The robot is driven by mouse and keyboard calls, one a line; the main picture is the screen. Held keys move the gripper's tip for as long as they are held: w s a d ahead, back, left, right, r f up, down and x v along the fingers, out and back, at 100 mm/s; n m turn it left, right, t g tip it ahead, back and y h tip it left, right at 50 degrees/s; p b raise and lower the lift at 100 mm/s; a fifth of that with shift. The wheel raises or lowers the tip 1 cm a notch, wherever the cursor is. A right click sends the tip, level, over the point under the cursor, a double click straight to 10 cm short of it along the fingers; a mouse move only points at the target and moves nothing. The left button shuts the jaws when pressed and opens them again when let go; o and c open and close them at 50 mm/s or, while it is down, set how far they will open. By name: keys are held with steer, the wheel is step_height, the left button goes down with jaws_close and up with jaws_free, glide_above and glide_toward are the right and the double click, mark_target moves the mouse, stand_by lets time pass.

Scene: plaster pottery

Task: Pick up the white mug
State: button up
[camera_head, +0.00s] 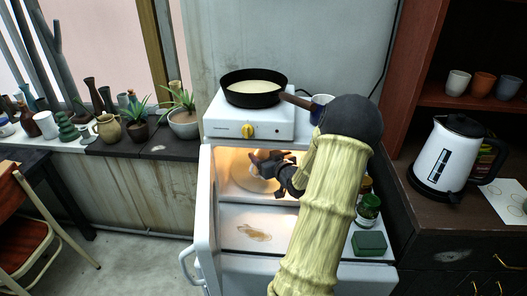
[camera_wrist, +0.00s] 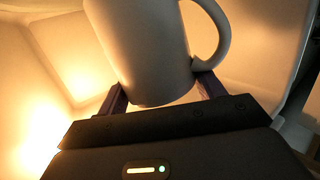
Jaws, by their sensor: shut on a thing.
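The white mug (camera_wrist: 150,50) fills the upper middle of the wrist view, its handle on the right. My gripper (camera_wrist: 161,92) has one finger on each side of the mug's lower part, and it is shut on it. The mug looks tilted in that view, and its top is cut off by the frame edge. In the head view my gripper (camera_head: 280,172) is inside the lit cabinet (camera_head: 205,210), below the hotplate. A pale rounded shape shows beside the gripper there, but I cannot tell the mug clearly.
The cabinet door stands open at the left. A hotplate (camera_head: 222,127) with a black pan (camera_head: 250,98) sits on top, beside a blue and white cup partly hidden by my arm. Jars (camera_head: 368,212) and a green box (camera_head: 369,243) stand right of my arm. A kettle (camera_head: 452,150) is farther right.

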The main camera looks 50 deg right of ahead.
steer(key=s+a+b, duration=0.2)
steer(key=s+a, duration=0.4)
steer(key=s, duration=0.4)
steer(key=shift+a, duration=0.4)
steer(key=shift+w+r, duration=0.1)
stand_by(1.2)
